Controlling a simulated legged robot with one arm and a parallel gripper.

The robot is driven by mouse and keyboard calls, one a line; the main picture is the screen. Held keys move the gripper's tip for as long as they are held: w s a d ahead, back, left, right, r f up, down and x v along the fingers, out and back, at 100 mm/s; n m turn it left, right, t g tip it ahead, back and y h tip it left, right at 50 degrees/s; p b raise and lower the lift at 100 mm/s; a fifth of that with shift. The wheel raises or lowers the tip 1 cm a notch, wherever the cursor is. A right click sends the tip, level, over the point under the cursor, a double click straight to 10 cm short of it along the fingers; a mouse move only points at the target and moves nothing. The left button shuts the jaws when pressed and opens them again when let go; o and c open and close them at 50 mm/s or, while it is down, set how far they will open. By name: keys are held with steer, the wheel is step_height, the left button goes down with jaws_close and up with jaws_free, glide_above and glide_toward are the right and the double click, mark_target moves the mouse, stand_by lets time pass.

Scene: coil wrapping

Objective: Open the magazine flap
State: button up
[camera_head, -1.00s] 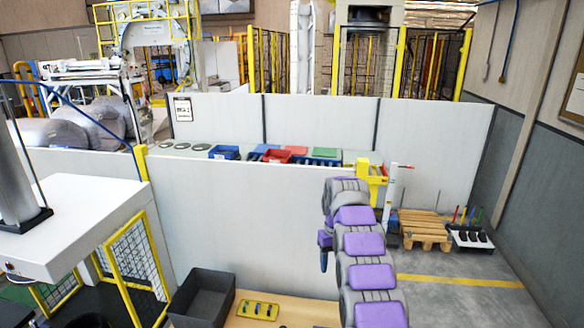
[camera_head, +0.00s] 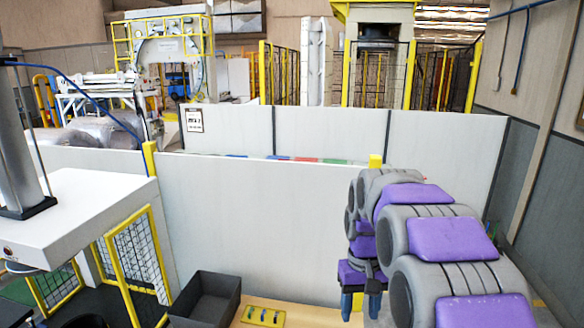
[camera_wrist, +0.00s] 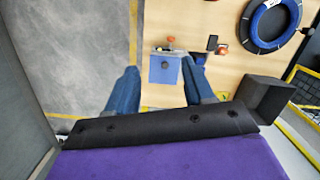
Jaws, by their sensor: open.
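My gripper (camera_wrist: 159,66) points down over a wooden worktop, its two blue fingers spread apart with nothing held. It also shows in the head view (camera_head: 360,303), hanging below my arm near the worktop's right part. In the wrist view a small blue box (camera_wrist: 163,69) lies between and below the fingertips. It may be the magazine, but I cannot make out its flap. An orange knob (camera_wrist: 170,40) sits at its far edge. I cannot tell whether the fingers touch the box. In the head view my arm hides this spot.
The worktop (camera_wrist: 215,20) also holds a blue-and-black ring (camera_wrist: 270,24), a small black item (camera_wrist: 212,42) and a dark bin (camera_wrist: 268,97). The bin also shows in the head view (camera_head: 205,298), beside a yellow tray (camera_head: 263,316). A white partition (camera_head: 250,220) stands behind.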

steer(key=s+f+m+b, duration=0.1)
steer(key=s+f+b, duration=0.45)
steer(key=s, duration=1.05)
steer(key=s+f+b, duration=0.3)
steer(key=s+f, duration=0.5)
steer(key=s, duration=0.8)
steer(key=w+r+n+t, duration=0.25)
steer(key=w+n, duration=2.25)
steer(key=w, duration=1.7)
steer(key=shift+g, duration=0.45)
steer(key=f+b, duration=0.1)
steer(key=f, duration=0.4)
steer(key=f+b, duration=0.1)
steer(key=f, duration=0.5)
steer(key=f+b, duration=0.1)
steer(key=f, duration=0.5)
steer(key=shift+s+a+f, duration=0.15)
steer(key=shift+a, duration=0.2)
steer(key=shift+c, duration=0.3)
jaws_close()
